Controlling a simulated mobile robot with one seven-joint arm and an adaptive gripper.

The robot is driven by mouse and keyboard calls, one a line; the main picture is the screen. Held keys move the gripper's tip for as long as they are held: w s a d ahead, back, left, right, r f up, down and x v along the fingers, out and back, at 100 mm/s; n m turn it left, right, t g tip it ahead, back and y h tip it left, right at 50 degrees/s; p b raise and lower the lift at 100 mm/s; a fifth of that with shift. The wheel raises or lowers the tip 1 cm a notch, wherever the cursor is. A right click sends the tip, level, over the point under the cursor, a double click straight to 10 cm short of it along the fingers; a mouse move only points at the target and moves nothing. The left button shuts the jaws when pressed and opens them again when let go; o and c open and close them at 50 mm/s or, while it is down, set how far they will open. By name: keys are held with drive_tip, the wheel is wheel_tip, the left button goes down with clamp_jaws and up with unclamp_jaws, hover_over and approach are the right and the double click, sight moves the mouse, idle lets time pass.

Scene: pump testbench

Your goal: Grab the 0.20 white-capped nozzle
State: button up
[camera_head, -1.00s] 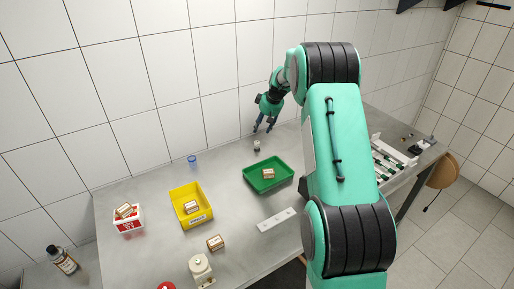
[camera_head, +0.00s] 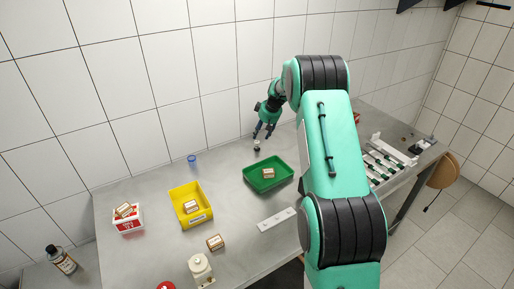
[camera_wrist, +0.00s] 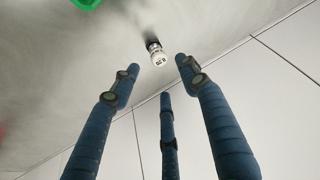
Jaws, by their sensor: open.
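The white-capped nozzle (camera_wrist: 156,54) stands on the grey table near the wall, with a dark part and a white cap carrying small print. The print looks like a number but is too small to read surely. It also shows in the head view (camera_head: 257,147) as a small white and dark item behind the green tray. My gripper (camera_wrist: 158,78) has blue fingers spread apart and empty. The nozzle lies just beyond the fingertips, between their lines, in the wrist view. In the head view my gripper (camera_head: 264,136) hangs just above the nozzle, fingers pointing down.
A green tray (camera_head: 250,184) with a small box stands in front of the nozzle. A yellow bin (camera_head: 179,193), a blue cup (camera_head: 192,160) and a red-white box (camera_head: 127,224) stand to the left. A white rack (camera_head: 378,140) is at the right. The tiled wall is close behind.

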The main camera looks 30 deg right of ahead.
sight(257, 142)
drive_tip(key=shift+x, duration=2.1)
drive_tip(key=shift+b+x, duration=0.7)
drive_tip(key=shift+x, duration=1.9)
drive_tip(key=shift+s, duration=0.1)
drive_tip(key=shift+c, duration=0.3)
clamp_jaws()
